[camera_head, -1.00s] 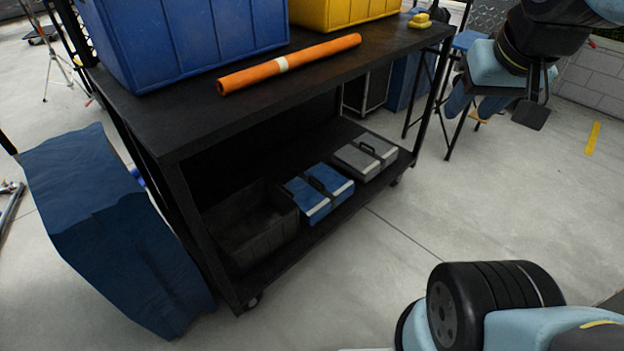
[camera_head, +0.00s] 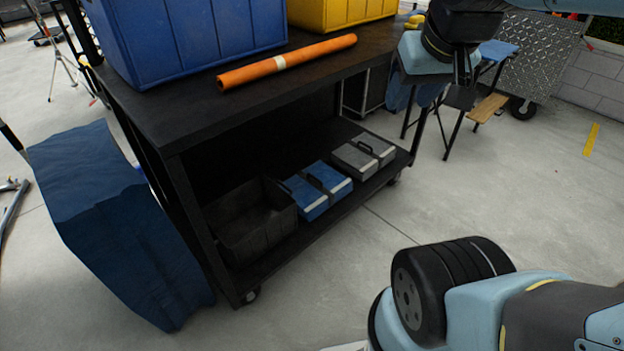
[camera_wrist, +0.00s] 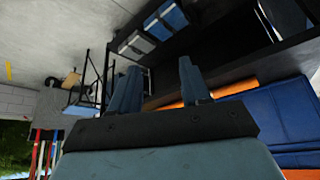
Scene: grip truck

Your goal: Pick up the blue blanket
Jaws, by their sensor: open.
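The blue blanket (camera_head: 110,215) is a dark blue draped cloth at the left of the head view. It hangs tall beside the left end of the black cart (camera_head: 262,105), its top slanting and its lower edge near the floor. My gripper (camera_wrist: 158,85) is open and empty in the wrist view, its two blue fingers apart. In the head view my gripper (camera_head: 425,93) is at the upper right, by the cart's right end, far from the blanket. Its fingers there blend with blue things behind. I cannot make out the blanket in the wrist view.
On the cart top stand a blue crate (camera_head: 195,40) and a yellow crate (camera_head: 340,10), with an orange roll (camera_head: 288,63) in front. The lower shelf holds a black bin (camera_head: 250,225), a blue case (camera_head: 318,190) and a grey case (camera_head: 363,156). Floor in front is clear.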

